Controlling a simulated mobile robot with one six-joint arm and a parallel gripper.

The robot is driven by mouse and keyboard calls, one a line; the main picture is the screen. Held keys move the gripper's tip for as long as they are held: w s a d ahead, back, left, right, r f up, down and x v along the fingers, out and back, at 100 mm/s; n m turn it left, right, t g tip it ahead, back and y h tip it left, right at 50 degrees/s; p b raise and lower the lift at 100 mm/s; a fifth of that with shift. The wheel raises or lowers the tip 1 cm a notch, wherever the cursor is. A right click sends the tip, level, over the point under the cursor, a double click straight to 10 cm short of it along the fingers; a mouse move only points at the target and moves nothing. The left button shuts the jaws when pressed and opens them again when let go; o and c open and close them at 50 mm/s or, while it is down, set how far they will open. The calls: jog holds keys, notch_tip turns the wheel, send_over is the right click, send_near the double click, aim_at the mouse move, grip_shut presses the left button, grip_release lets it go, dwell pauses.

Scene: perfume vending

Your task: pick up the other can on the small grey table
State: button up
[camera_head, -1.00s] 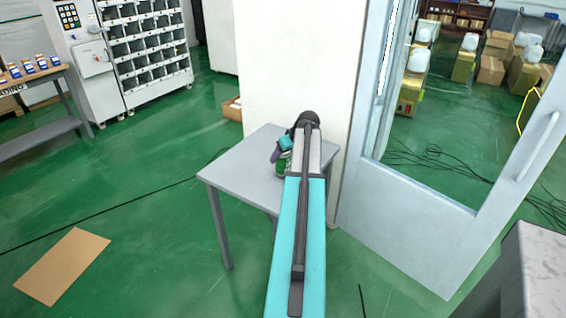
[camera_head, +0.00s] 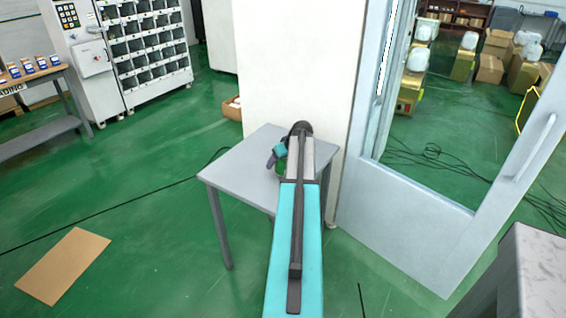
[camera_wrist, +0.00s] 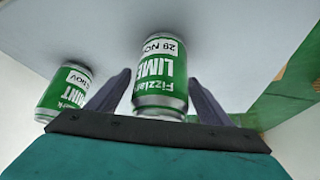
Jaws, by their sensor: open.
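A green and silver can labelled "LIME" (camera_wrist: 160,82) stands between the two fingers of my gripper (camera_wrist: 158,78) in the wrist view. The fingers are spread on either side of it, and I cannot tell whether either touches it. A second green and silver can (camera_wrist: 64,94), its label partly readable, is to the left, outside the fingers. In the head view my gripper (camera_head: 276,154) is over the small grey table (camera_head: 232,163). A bit of green (camera_head: 281,167) shows beside the arm there; my arm hides most of that spot.
A white wall block (camera_head: 292,70) stands right behind the table, with a pale door frame (camera_head: 410,210) to its right. A flat cardboard sheet (camera_head: 62,265) lies on the green floor at the left. The left part of the tabletop is clear.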

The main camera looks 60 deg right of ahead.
jog(key=shift+w+f, duration=0.2)
jog(key=shift+f, duration=0.1)
dwell(0.4)
jog(key=c, duration=1.4)
